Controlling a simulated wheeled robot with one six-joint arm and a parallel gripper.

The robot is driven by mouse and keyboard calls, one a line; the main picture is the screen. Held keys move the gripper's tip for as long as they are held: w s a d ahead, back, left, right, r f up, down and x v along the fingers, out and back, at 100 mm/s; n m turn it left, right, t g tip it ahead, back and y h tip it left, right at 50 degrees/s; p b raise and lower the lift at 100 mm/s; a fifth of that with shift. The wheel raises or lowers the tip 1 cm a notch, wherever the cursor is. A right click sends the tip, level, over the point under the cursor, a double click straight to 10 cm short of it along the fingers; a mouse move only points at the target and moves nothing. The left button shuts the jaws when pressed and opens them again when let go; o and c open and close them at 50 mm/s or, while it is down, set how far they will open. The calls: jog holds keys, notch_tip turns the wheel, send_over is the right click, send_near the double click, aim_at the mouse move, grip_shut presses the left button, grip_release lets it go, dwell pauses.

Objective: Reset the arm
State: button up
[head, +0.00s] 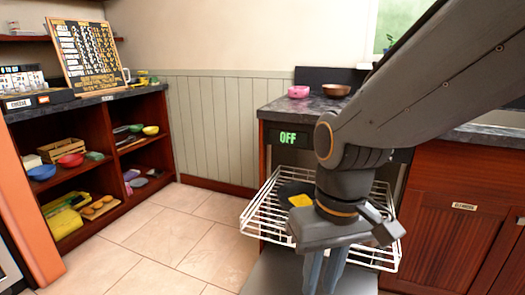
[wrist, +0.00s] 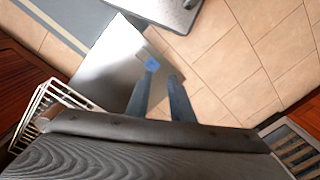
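My arm reaches in from the upper right of the head view and bends down in front of the pulled-out white wire rack (head: 262,212). My gripper (head: 322,285) points down at the front of the rack. Its two blue-grey fingers also show in the wrist view (wrist: 161,80), apart with nothing held between them. A dark dish (head: 291,187) with a yellow item (head: 300,200) sits in the rack, partly hidden by my arm. The green OFF display (head: 288,138) is above the rack. A corner of the rack shows at the left of the wrist view (wrist: 38,108).
A pink bowl (head: 299,91) and a brown bowl (head: 336,90) stand on the dark counter (head: 285,106). A shelf unit (head: 105,180) with bowls and a crate is at left. Wooden cabinets (head: 440,220) are at right. Tiled floor (head: 165,235) is clear between.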

jog(key=d+r+m+p, duration=0.2)
jog(key=d+r+p, duration=0.7)
jog(key=p, duration=0.8)
jog(key=shift+r+m+h, duration=0.15)
jog(key=shift+m+h, duration=0.15)
jog(key=shift+m, duration=0.1)
dwell(0.3)
